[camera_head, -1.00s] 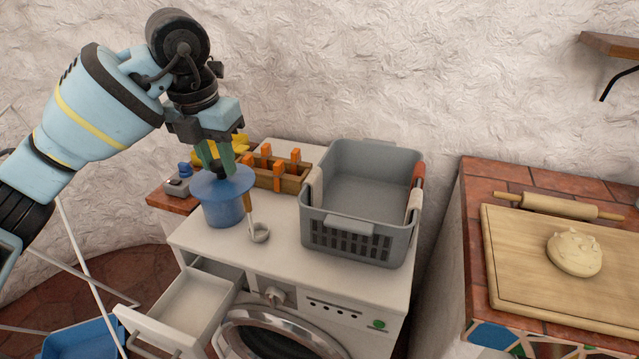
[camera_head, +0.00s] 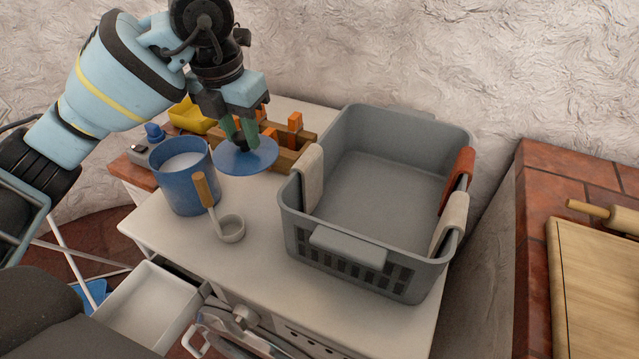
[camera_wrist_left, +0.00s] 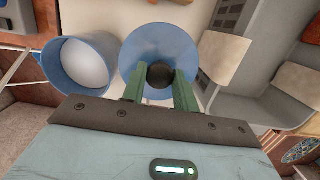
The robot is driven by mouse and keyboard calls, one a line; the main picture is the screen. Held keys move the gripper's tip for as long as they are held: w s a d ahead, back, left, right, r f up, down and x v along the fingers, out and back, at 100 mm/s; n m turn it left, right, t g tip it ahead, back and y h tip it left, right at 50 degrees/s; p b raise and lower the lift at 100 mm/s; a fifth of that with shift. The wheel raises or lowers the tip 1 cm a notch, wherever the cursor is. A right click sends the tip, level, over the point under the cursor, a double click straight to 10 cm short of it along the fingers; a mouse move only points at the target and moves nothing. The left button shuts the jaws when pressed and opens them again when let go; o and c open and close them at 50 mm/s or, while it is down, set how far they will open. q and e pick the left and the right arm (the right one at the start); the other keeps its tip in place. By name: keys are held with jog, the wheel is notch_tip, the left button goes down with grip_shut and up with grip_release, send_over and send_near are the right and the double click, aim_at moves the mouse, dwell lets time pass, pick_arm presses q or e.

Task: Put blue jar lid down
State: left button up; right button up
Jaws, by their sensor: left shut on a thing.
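The blue jar lid (camera_head: 262,157) is a flat blue disc with a dark round knob. My left gripper (camera_head: 240,135) is shut on the knob and holds the lid, right of the open jar. In the left wrist view the lid (camera_wrist_left: 157,45) shows behind the green fingers of the gripper (camera_wrist_left: 158,80). The blue jar (camera_head: 183,188) stands upright and uncovered on the white machine top, with white contents inside. It also shows in the left wrist view (camera_wrist_left: 50,75). Whether the lid touches the top is hard to tell. My right gripper is not in view.
A scoop with a wooden handle (camera_head: 203,190) stands at the jar's front right. A grey basket (camera_head: 345,240) with cloths over its rim fills the right side. A wooden rack (camera_head: 283,160) is behind the lid. An open drawer (camera_head: 150,310) juts out in front.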

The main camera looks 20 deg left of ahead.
pick_arm(q)
jog(key=shift+w+f+b, duration=0.25)
jog(key=shift+f+b, duration=0.2)
jog(key=shift+f, duration=0.65)
jog(key=shift+s+r, duration=0.1)
jog(key=shift+f+b, duration=0.35)
jog(key=shift+f, duration=4.65)
jog(key=shift+f, duration=0.1)
jog(key=o, duration=1)
jog(key=r, duration=0.4)
jog(key=s+r+p, duration=0.1)
jog(key=r, duration=0.7)
jog(key=shift+s+a, duration=0.1)
jog(key=shift+s, duration=0.2)
